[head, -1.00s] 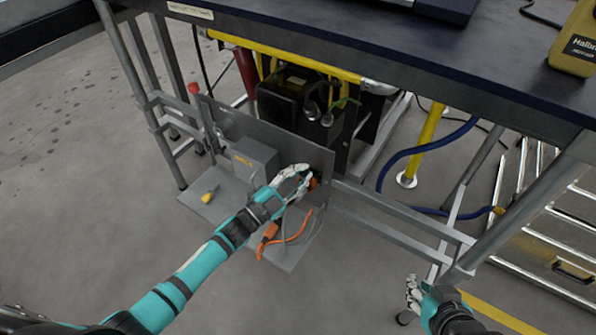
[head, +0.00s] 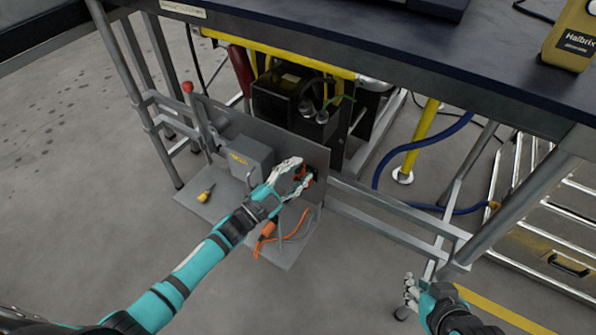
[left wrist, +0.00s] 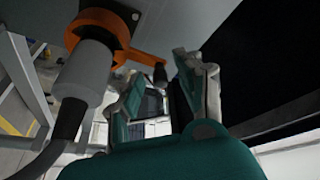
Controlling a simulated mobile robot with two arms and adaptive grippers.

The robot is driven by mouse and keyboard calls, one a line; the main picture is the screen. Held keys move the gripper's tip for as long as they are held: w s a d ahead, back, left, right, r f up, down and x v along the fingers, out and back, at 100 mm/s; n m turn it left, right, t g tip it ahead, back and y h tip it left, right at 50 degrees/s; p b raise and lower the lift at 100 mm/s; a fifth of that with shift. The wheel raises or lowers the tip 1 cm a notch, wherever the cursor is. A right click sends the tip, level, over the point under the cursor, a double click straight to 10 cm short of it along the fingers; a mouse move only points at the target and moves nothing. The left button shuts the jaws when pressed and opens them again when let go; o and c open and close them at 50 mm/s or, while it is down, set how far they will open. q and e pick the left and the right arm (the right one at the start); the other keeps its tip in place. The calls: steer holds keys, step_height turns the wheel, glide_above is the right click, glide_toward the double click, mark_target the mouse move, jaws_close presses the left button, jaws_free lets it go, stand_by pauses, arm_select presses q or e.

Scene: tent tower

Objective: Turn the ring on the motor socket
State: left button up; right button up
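The motor socket's orange ring (left wrist: 100,28) sits against the grey panel in the left wrist view, around a grey plug (left wrist: 84,75) with a dark cable. An orange lever (left wrist: 142,57) runs from the ring to a dark knob (left wrist: 160,76). My left gripper (left wrist: 165,75) is open, with its fingers apart on either side of the knob; contact cannot be made out. In the head view my left gripper (head: 298,168) is at the panel and partly hides the orange ring (head: 307,179). My right gripper (head: 409,287) is away at the lower right; its opening is too small to judge.
The upright panel (head: 285,140) stands under the dark table (head: 400,60). Table legs and crossbars flank the panel. Open floor lies in front.

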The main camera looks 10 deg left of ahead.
arm_select(q)
steer(key=v, duration=1.1)
steer(key=shift+s+a, duration=0.25)
steer(key=shift+s, duration=0.05)
